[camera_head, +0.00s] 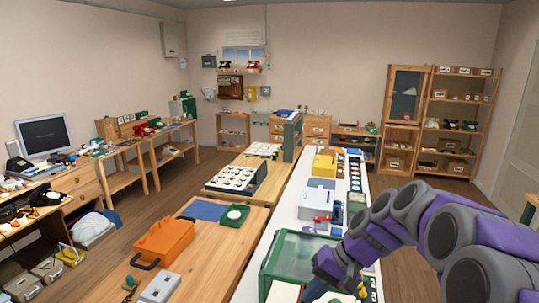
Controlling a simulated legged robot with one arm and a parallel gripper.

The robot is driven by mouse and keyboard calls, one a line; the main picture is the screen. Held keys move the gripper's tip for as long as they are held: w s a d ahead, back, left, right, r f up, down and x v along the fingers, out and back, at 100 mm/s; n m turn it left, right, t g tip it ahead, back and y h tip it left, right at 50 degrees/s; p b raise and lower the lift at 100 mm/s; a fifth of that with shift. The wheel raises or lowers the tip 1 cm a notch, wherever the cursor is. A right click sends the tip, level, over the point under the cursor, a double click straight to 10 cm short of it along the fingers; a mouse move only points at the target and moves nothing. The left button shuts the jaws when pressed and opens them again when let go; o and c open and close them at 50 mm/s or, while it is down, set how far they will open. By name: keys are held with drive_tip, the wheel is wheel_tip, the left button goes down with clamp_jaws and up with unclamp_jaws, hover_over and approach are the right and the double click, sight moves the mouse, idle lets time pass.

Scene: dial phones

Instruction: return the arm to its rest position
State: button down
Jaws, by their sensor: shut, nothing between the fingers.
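My arm, purple and grey, comes in from the right edge and reaches left and down over the white bench. Its end, my gripper (342,274), is low in the picture, just right of a green-framed clear case (298,256). The gripper looks small and dark here, its fingers are hard to make out, and I see nothing held in it. The arm hides part of the bench top behind it.
The white bench (286,225) carries a grey box (317,204), a yellow case (325,163) and small parts. A wooden bench to its left holds an orange toolbox (163,243) and a tray of dials (237,178). Shelves (455,118) stand at the back right. Floor shows between benches.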

drive_tip(key=s+d+f+h, duration=0.1)
drive_tip(key=s+h, duration=0.1)
drive_tip(key=s, duration=0.8)
drive_tip(key=s+d+f+n+g+h, duration=0.1)
drive_tip(key=s+d+f+h, duration=0.1)
drive_tip(key=s, duration=0.8)
drive_tip(key=s+d+f+h, duration=0.2)
drive_tip(key=s+h, duration=0.1)
drive_tip(key=s, duration=0.7)
drive_tip(key=shift+s+d+n+g+b, duration=0.15)
drive_tip(key=shift+d+n+g+b, duration=0.15)
drive_tip(key=shift+b, duration=0.15)
drive_tip(key=shift+a+f, duration=0.1)
drive_tip(key=shift+a, duration=0.15)
drive_tip(key=c, duration=1.8)
unclamp_jaws()
